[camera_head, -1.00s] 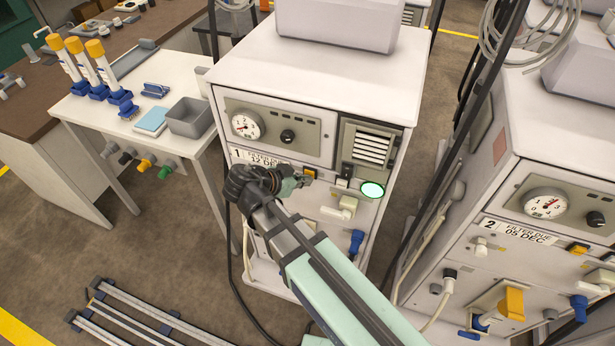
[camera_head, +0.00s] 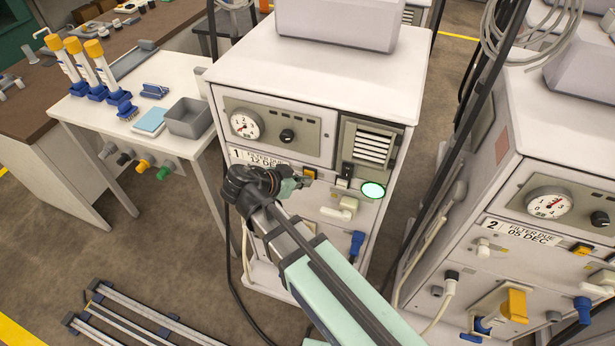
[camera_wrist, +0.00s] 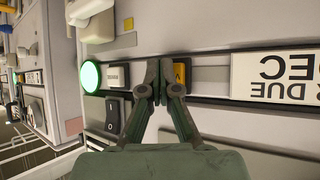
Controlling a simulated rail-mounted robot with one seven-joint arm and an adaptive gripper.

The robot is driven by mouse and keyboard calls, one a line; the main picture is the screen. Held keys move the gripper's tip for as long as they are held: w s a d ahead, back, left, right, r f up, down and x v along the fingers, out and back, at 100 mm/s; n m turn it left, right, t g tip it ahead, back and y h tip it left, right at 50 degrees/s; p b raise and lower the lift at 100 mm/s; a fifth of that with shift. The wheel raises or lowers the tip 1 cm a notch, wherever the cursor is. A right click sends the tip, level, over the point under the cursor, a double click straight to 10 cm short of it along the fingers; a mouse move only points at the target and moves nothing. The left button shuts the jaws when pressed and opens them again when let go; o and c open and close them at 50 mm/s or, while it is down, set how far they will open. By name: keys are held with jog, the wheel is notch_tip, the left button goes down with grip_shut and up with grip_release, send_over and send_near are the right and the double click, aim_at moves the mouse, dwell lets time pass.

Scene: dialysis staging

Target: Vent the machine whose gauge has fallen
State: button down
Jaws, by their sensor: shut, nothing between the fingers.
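Machine 1 (camera_head: 318,75) stands in the middle of the head view; its gauge (camera_head: 244,125) has its needle toward the lower left. Machine 2 (camera_head: 560,120) is at the right; the needle of its gauge (camera_head: 548,204) points to the upper right. My gripper (camera_head: 306,178) is at machine 1's front strip. In the wrist view my gripper (camera_wrist: 159,80) is shut and empty, its tips between the yellow button (camera_wrist: 180,75) and a white button (camera_wrist: 116,77). Whether the tips touch the panel I cannot tell. A lit green lamp (camera_wrist: 90,76) is beside the white button.
A black rocker switch (camera_wrist: 112,114) lies close to my fingers. A white lever (camera_head: 345,209) and a blue valve (camera_head: 357,242) stick out lower on machine 1. A side table (camera_head: 100,125) with a grey bin (camera_head: 190,117) stands at the left. Hoses hang between the machines.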

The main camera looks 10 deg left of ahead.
jog(key=s+b, duration=0.2)
jog(key=s, duration=0.4)
jog(key=shift+a, duration=0.45)
dwell(0.6)
